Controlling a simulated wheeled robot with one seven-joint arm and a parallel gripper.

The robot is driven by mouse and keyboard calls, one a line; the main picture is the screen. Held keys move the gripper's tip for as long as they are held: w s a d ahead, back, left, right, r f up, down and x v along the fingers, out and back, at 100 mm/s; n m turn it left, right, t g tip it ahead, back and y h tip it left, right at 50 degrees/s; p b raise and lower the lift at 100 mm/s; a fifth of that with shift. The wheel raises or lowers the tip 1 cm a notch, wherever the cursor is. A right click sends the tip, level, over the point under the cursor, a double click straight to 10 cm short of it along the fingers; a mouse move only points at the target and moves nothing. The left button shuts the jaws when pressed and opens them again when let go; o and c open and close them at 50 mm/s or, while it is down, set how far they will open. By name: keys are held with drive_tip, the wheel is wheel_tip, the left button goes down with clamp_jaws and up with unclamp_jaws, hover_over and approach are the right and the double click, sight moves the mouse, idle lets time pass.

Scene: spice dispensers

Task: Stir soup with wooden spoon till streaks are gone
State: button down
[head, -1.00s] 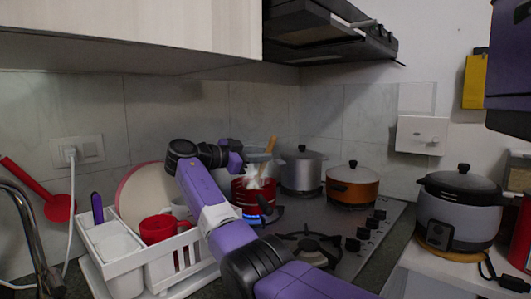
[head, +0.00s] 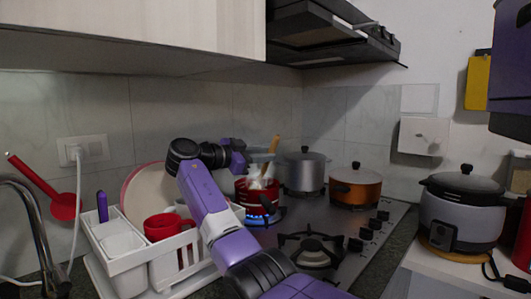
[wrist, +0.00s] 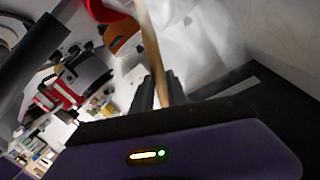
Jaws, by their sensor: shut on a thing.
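A red pot (head: 257,193) stands on the back left burner with a blue flame (head: 262,218) under it. Whitish steam covers its mouth, so the soup and any streaks are hidden. My gripper (head: 262,157) is above the pot, shut on the wooden spoon (head: 275,142), whose upper end sticks up past the fingers. In the wrist view the spoon handle (wrist: 151,45) runs up from between the dark fingertips of my gripper (wrist: 161,92). The spoon's lower end cannot be made out.
A lidded silver pot (head: 304,171) and a lidded orange pot (head: 355,185) stand right of the red pot. The front burner (head: 312,250) is empty. A white dish rack (head: 130,262) stands at left, a rice cooker (head: 461,210) at right. The range hood (head: 335,35) hangs above.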

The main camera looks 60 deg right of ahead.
drive_tip(key=shift+s+d+f, duration=0.1)
drive_tip(key=shift+d+f, duration=0.15)
drive_tip(key=shift+f, duration=0.45)
drive_tip(key=s+r+p, duration=0.3)
drive_tip(key=r, duration=0.5)
drive_tip(key=shift+s+a, duration=0.15)
drive_tip(key=shift+a, duration=0.25)
drive_tip(key=shift+r, duration=0.15)
wheel_tip(320, 180, up, 5)
drive_tip(key=p, duration=0.3)
idle(0.9)
